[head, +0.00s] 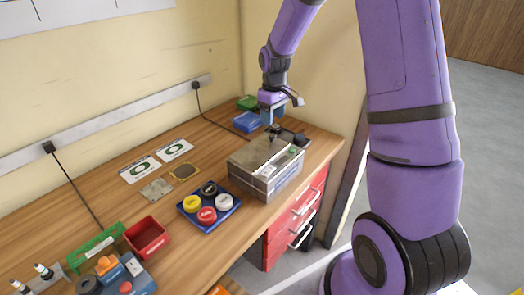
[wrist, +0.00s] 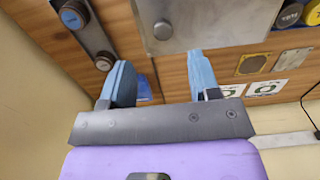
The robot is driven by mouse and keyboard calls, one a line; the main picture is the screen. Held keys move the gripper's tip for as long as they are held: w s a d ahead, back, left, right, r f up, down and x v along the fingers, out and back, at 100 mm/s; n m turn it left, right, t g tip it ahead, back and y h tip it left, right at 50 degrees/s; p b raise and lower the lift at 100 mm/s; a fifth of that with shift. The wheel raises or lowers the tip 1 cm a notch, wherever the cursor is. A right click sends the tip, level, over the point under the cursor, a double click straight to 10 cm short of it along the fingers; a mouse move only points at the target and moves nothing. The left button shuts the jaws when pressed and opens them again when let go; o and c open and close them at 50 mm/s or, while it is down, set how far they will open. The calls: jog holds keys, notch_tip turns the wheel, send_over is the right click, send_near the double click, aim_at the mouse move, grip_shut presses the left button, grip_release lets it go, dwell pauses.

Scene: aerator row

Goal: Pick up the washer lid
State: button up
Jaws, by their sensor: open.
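The washer (head: 262,180) is a grey metal box on the right part of the bench. Its lid (head: 255,152) is the flat metal top, with a small dark knob (head: 274,130) standing on it. In the wrist view the lid (wrist: 215,22) shows as a pale metal plate at the top, with the round knob (wrist: 162,30). My gripper (head: 281,108) is open and empty above the back of the washer. In the wrist view my gripper (wrist: 162,72) has its blue fingers apart, and the knob lies beyond them, between their lines.
A blue tray (head: 225,212) with several coloured round caps stands left of the washer. A metal strip with dark round knobs (wrist: 103,62) lies beside the washer. Red drawers (head: 290,220) are below the bench.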

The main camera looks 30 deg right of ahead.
aim_at(272, 135)
jog(key=shift+s+a+f, duration=0.1)
jog(key=shift+f, duration=1.8)
jog(key=shift+s+a+f, duration=0.1)
jog(key=shift+f, duration=1.8)
jog(key=shift+c, duration=0.4)
grip_shut()
